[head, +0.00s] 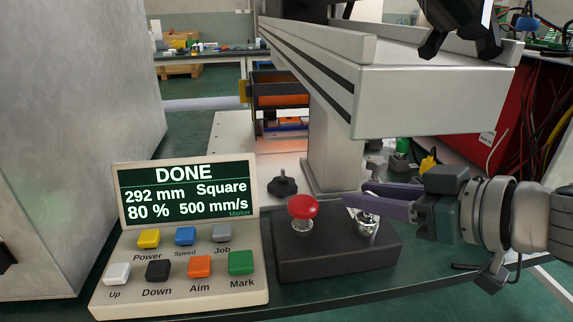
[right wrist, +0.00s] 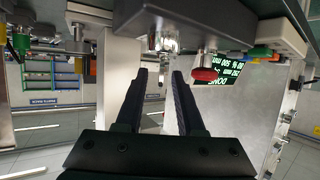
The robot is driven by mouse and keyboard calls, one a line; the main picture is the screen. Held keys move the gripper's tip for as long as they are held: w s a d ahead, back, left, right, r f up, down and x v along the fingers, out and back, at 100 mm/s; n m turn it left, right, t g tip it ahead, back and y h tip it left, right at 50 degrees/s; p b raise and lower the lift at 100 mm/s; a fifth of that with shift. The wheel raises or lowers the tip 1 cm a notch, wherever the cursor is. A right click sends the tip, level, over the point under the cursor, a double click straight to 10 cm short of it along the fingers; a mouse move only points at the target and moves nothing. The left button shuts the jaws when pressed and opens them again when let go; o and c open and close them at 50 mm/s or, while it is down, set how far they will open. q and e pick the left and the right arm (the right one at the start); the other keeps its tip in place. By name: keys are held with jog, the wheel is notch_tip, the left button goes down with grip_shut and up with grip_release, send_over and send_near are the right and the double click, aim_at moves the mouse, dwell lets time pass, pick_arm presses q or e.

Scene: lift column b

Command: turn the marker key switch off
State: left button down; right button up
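The marker key switch (head: 367,224) is a shiny metal switch on the right part of the dark box, beside the red mushroom button (head: 303,207). My right gripper (head: 356,197) comes in from the right with its fingers at the switch, covering its top in the head view. In the right wrist view, which looks upside down, the gripper (right wrist: 160,72) is open with a clear gap between its fingers. The metal switch (right wrist: 166,40) lines up with that gap, just past the fingertips. I cannot tell whether the fingers touch it. My left gripper is not in view.
The control panel (head: 259,294) with coloured buttons stands left of the box; its screen (head: 187,191) reads DONE. A black knob (head: 283,185) is behind the box. A light column (head: 330,150) and beam (head: 430,97) rise behind the gripper. A grey cabinet (head: 75,130) fills the left.

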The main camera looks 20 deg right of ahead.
grip_shut()
jog(key=shift+n+y, duration=0.3)
jog(key=shift+y, duration=0.1)
jog(key=n+g+y, duration=0.1)
jog(key=n+y, duration=0.1)
jog(key=shift+w+d+r+n+y, duration=0.1)
jog(key=shift+n+y, duration=0.2)
jog(key=n+g+y+b, duration=0.1)
jog(key=n+g+y, duration=0.1)
jog(key=shift+n, duration=0.3)
jog(key=n+g+y+b, duration=0.1)
jog(key=b, duration=0.1)
jog(key=n+g+y+b, duration=0.1)
jog(key=n+g+b, duration=0.1)
jog(key=n+g+y+b, duration=0.1)
jog(key=n+g+b, duration=0.1)
jog(key=shift+f+y+b, duration=0.3)
jog(key=shift+f+b, duration=0.05)
jog(key=shift+b, duration=0.05)
jog(key=shift+r+n+g+b, duration=0.25)
jog(key=shift+n+g+b, duration=0.45)
jog(key=shift+g+b, duration=0.15)
